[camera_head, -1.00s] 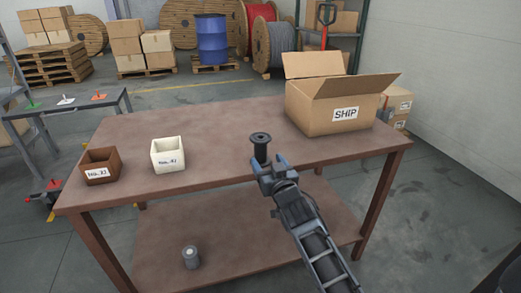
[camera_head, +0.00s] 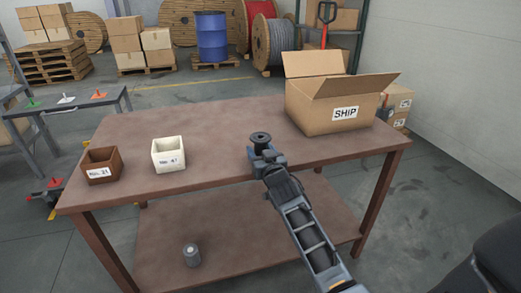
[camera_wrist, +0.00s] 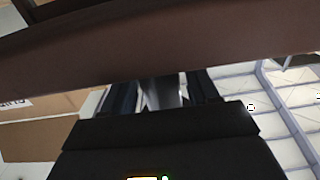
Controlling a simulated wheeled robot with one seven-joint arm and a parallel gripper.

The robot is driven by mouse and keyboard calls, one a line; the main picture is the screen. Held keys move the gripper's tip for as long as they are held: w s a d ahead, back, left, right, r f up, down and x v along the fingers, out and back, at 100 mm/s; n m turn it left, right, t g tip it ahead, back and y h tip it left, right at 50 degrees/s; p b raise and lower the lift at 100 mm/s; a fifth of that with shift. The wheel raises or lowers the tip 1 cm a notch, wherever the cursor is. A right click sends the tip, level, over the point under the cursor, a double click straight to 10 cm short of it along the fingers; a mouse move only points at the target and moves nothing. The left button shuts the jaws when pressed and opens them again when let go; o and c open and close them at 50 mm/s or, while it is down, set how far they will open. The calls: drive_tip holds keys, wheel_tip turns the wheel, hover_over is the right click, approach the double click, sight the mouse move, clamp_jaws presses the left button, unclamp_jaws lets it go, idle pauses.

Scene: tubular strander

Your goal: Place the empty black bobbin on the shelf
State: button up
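The black bobbin (camera_head: 261,138) stands upright near the front edge of the brown table, with its top flange showing in the head view. My gripper (camera_head: 265,154) is right at it from the front; its fingers hide the bobbin's lower part.
On the tabletop (camera_head: 215,130) are a brown bin (camera_head: 102,172) and a white bin (camera_head: 168,160) at left, and an open SHIP carton (camera_head: 318,112) at right. The table edge (camera_wrist: 60,55) crosses the wrist view. Table legs flank the shelf; its middle is clear.

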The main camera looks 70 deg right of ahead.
drive_tip(key=c, duration=0.9)
